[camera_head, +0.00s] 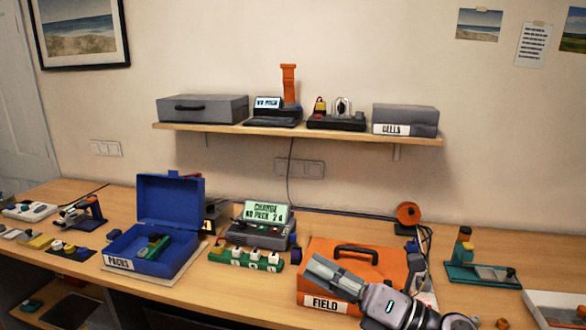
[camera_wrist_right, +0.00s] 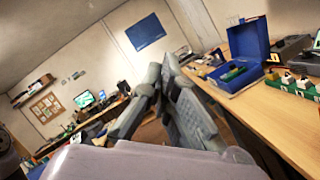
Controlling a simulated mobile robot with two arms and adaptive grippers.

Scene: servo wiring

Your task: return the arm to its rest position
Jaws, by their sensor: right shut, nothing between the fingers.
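My right gripper (camera_head: 333,275) comes in from the lower right in the head view, in front of the orange FIELD case (camera_head: 393,263). Its fingers are shut with nothing between them and point to the left. In the right wrist view the closed fingers (camera_wrist_right: 165,85) show in the middle, with the bench edge to their right. They look clear of the bench things there. My left gripper is in neither view.
An open blue PACKS box (camera_head: 187,228) stands on the wooden bench, left of a display unit (camera_head: 258,228) and a green strip with white blocks (camera_head: 243,259). A shelf (camera_head: 300,133) above holds grey cases. A green fixture (camera_head: 483,275) stands at right.

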